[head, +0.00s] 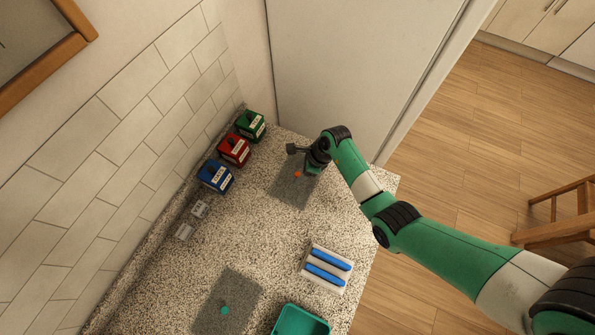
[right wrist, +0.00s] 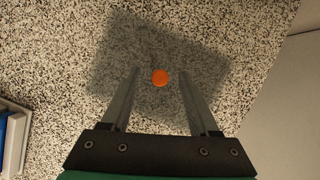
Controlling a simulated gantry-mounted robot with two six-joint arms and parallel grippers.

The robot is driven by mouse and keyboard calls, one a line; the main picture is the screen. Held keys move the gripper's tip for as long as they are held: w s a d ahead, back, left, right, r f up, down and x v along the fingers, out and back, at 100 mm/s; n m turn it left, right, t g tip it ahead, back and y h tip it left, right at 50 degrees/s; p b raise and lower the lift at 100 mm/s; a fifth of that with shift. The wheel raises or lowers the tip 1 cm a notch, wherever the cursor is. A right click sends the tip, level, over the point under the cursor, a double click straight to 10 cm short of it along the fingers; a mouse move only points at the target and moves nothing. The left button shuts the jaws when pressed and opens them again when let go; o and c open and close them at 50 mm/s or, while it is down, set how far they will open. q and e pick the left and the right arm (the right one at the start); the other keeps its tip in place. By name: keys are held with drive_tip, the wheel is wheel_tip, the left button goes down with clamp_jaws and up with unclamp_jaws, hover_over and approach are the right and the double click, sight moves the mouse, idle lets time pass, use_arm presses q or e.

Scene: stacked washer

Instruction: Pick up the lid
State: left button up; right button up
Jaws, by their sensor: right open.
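A dark see-through square lid (head: 284,188) with an orange knob (head: 297,174) lies on the speckled counter near its far end. The right wrist view shows the lid (right wrist: 135,48) and its round orange knob (right wrist: 160,78) from above. My right gripper (head: 302,162) is over this lid, open and empty. In the right wrist view its two fingers appear on either side of the knob; the height gap is hard to judge. A second dark see-through square lid (head: 240,291) with a teal knob (head: 224,310) lies at the near end. My left gripper is not in view.
Green (head: 250,125), red (head: 234,150) and blue (head: 215,177) boxes line the tiled wall, near two grey wall plates (head: 192,220). A white tray with blue bars (head: 327,268) and a teal bin (head: 301,321) stand at the right edge. The counter's middle is clear.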

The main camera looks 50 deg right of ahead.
drive_tip(key=shift+f, duration=0.3)
clamp_jaws()
drive_tip(key=shift+r, duration=0.1)
